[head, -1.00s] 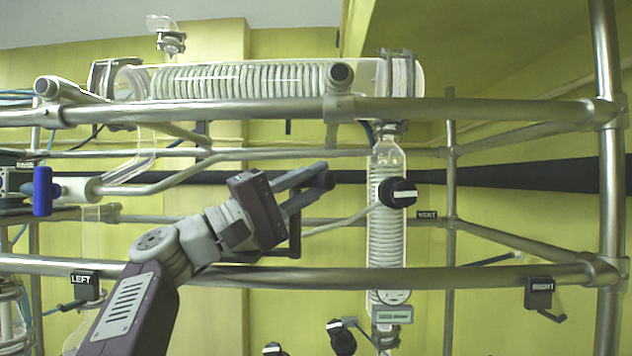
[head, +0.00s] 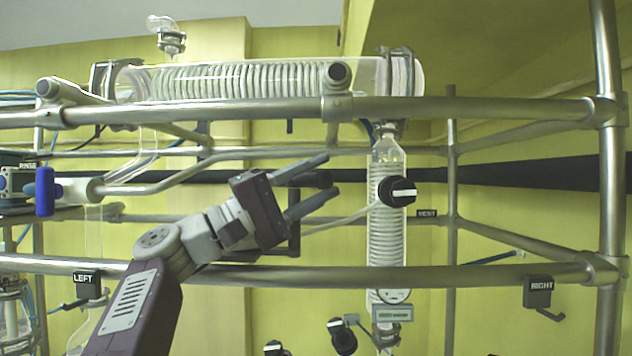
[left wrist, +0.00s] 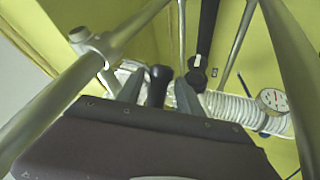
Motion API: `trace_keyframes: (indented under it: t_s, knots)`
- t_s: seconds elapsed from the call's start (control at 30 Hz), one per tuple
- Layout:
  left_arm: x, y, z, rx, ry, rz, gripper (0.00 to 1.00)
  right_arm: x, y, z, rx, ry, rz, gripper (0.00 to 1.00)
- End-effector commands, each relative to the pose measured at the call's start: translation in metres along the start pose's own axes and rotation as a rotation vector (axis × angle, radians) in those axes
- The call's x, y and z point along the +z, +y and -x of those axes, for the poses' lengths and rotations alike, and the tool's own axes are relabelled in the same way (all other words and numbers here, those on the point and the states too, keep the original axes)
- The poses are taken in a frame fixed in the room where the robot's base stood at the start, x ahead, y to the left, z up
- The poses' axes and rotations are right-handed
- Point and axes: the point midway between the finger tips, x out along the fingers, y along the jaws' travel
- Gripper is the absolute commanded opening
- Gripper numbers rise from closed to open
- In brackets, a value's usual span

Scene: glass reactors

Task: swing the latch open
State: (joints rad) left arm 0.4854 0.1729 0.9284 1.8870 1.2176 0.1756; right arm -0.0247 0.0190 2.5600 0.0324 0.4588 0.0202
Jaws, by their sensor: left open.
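The latch appears to be a black handle with a rounded end (head: 322,180), beside the dark upright bar (head: 294,240) behind the front rails. My left gripper (head: 331,173) is open, with one finger above the black end and one below it. In the left wrist view the black knob (left wrist: 160,74) stands between the two spread fingers (left wrist: 158,90). I cannot tell whether either finger touches it. The handle's mount is partly hidden by my gripper. My right gripper is not in view.
A glass coil condenser (head: 240,82) lies above, and an upright coil column (head: 387,235) with a black-and-white knob (head: 397,192) stands to the right. A blue handle (head: 43,190) is at the left.

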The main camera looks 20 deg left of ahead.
Motion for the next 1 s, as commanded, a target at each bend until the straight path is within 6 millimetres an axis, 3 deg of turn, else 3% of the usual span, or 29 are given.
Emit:
trace_keyframes:
  t_s: [0.13,0.3,0.5,0.8,0.83,0.97,1.0]
  knots:
    - [0.0,-0.003,0.013,0.001,0.004,-0.002,0.43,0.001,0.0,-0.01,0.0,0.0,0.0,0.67]
    - [0.001,-0.006,0.052,0.0,0.006,-0.004,0.43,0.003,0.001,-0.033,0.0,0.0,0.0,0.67]
    - [0.002,-0.003,0.084,-0.001,0.002,-0.002,0.43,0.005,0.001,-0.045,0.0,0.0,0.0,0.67]
    - [0.002,0.0,0.089,-0.001,-0.001,-0.001,0.43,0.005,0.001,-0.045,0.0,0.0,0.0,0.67]
    - [0.002,0.0,0.089,-0.001,-0.001,-0.001,0.41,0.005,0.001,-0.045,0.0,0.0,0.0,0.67]
    - [0.002,0.0,0.089,-0.001,-0.001,-0.001,0.04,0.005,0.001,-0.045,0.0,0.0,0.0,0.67]
    - [0.002,0.0,0.089,-0.001,-0.001,-0.001,0.0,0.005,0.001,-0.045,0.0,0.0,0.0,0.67]
